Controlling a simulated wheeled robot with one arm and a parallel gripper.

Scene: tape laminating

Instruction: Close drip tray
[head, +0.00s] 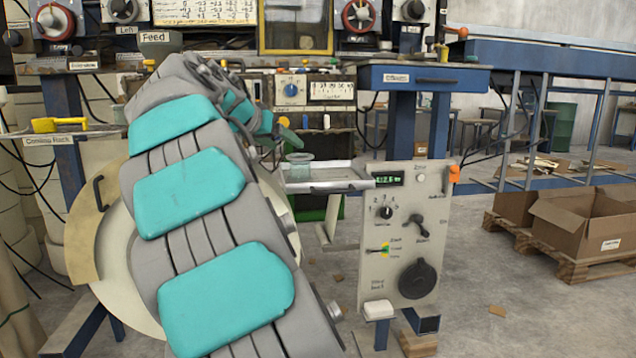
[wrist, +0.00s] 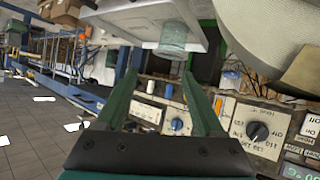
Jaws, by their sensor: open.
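The drip tray (head: 335,175) is a shallow pale grey tray. In the head view it sticks out from the machine at mid-height, left of the control panel. A small clear cup (head: 299,166) stands on it. In the wrist view the tray (wrist: 125,22) is at the top, tilted by the camera angle, with the cup (wrist: 174,38) on it. My gripper (head: 289,130) has green fingers and is just above and behind the cup area in the head view, partly hidden by my arm. In the wrist view my gripper (wrist: 160,76) is open and empty, its fingertips apart from the tray.
A control panel (head: 402,235) with knobs stands right of the tray. A blue drawer unit (head: 420,79) is above it. A dial panel (head: 292,88) is behind my gripper. Cardboard boxes (head: 585,218) on a pallet are at the right. Floor between them is mostly clear.

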